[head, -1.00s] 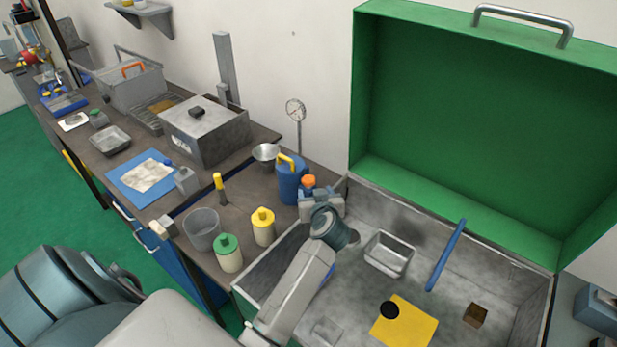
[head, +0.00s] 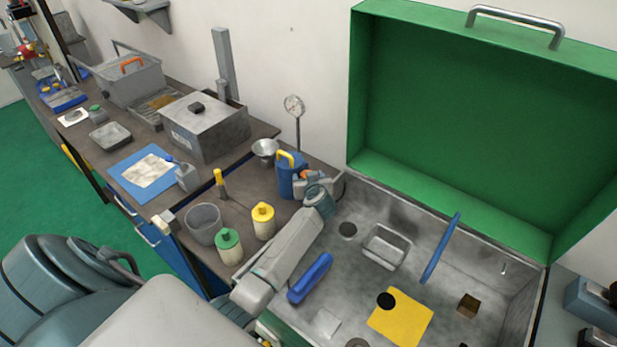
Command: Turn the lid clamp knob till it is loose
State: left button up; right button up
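A small orange knob (head: 305,174), which may be the lid clamp knob, shows beside the blue can at the back left corner of the grey basin. Only part of it is visible. My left gripper (head: 318,181) is at the knob, with its grey fingers beside and in front of it. The wrist and forearm hide much of this spot. I cannot tell whether the fingers touch the knob or how far apart they are. The green lid (head: 480,130) stands open behind the basin (head: 400,215). My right gripper is not in view.
The blue can (head: 287,182) with a yellow handle stands close to my gripper. A dial gauge (head: 294,106) on a post rises behind. Yellow (head: 262,222) and green-capped (head: 229,246) bottles stand left of my forearm. The basin holds a metal tray (head: 386,246) and a blue bar (head: 441,247).

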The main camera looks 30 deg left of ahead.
pick_arm(q)
jog(key=shift+c, duration=0.2)
jog(key=c, duration=0.9)
